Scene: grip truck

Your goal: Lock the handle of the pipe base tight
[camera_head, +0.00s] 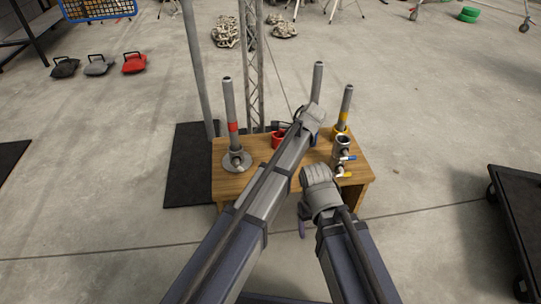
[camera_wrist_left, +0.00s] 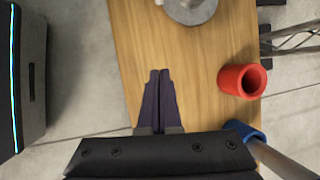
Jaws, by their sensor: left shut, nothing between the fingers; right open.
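A wooden table (camera_head: 225,178) holds several pipe fittings. Part of this base also shows in the left wrist view (camera_wrist_left: 190,10). At the right are a grey fitting (camera_head: 341,146), a blue handle (camera_head: 348,158) and a yellow handle (camera_head: 345,175). I cannot tell which handle is the pipe base's. My left gripper (camera_wrist_left: 158,75) is shut and empty above the wood; the base lies ahead. My right gripper (camera_head: 302,228) is open before the table, its fingers mostly hidden.
A red cup (camera_wrist_left: 242,80) and a blue cup (camera_wrist_left: 243,132) holding a pipe stand at the table's edge. A yellow-banded pipe (camera_head: 345,110) stands at the right. A truss (camera_head: 252,60) rises behind.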

